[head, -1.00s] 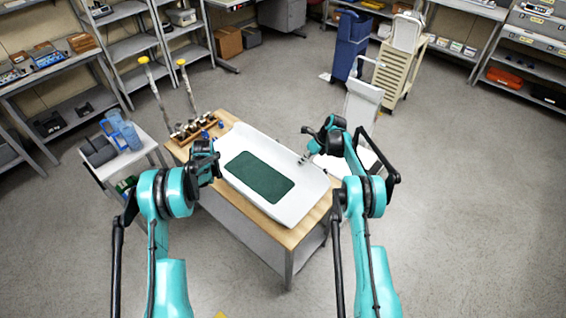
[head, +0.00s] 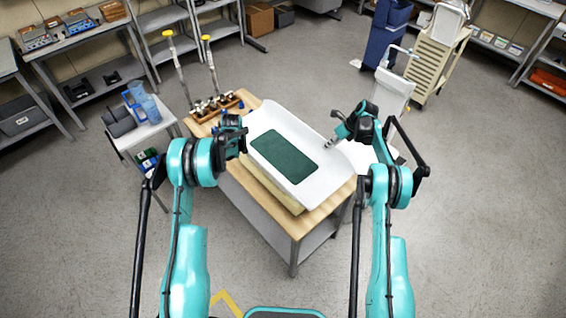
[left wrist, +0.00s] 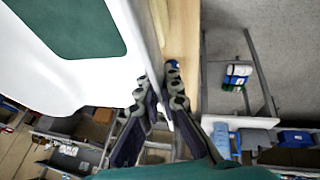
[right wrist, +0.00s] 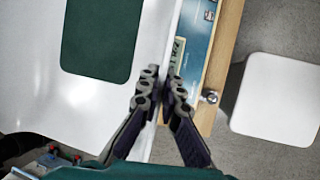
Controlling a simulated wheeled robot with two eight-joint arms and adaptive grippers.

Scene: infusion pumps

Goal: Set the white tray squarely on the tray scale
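The white tray (head: 325,185) has a dark green mat (head: 284,158) in it and appears slightly raised above the wooden table. My left gripper (head: 243,133) is at its left end; in the left wrist view the fingers (left wrist: 157,80) are closed on the tray rim. My right gripper (head: 330,142) is at the far right end; in the right wrist view its fingers (right wrist: 161,75) are closed on the opposite rim. A blue panel with a small display (right wrist: 195,45), seemingly the tray scale, shows below the rim there. The tray hides most of what lies under it.
A small side cart (head: 150,133) with blue cups stands left. Open floor lies in front and right.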

